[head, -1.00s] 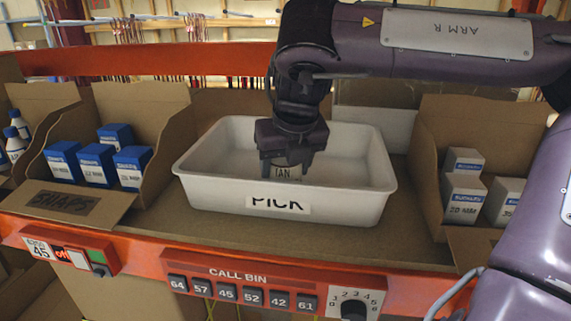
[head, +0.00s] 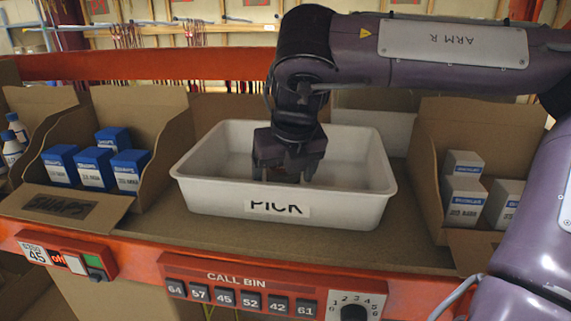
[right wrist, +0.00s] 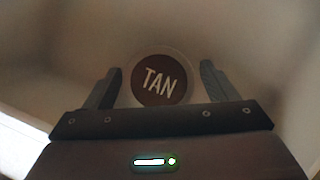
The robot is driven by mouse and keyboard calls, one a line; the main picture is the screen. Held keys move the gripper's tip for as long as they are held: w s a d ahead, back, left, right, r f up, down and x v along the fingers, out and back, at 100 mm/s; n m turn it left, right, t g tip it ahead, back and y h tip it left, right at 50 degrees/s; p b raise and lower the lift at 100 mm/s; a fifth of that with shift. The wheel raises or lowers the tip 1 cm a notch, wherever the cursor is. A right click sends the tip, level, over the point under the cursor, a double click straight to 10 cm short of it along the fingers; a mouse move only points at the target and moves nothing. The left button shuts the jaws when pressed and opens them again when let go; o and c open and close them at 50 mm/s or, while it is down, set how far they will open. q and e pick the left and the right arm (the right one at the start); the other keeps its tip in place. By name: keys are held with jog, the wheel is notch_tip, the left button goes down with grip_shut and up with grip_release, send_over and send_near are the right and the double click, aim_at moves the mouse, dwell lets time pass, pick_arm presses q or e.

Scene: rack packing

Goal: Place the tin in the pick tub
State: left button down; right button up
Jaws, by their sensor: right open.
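The tin (right wrist: 160,82) shows in the right wrist view as a round brown lid marked TAN with a pale rim. It lies between the two spread fingers of my right gripper (right wrist: 160,88), with a gap on each side. In the head view my right gripper (head: 288,178) points down inside the white pick tub (head: 345,208) and hides nearly all of the tin. Whether the tin touches the tub floor cannot be seen clearly. My left gripper is not in view.
A carton of blue boxes (head: 92,168) stands left of the tub, and a carton of white boxes (head: 464,190) stands right. The orange shelf edge (head: 130,245) with call buttons runs in front. The visible tub floor is clear around my gripper.

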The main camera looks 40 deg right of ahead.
jog(key=b+v, duration=0.1)
jog(key=v, duration=1.2)
jog(key=shift+w+r, duration=0.15)
jog(key=shift+w, duration=0.05)
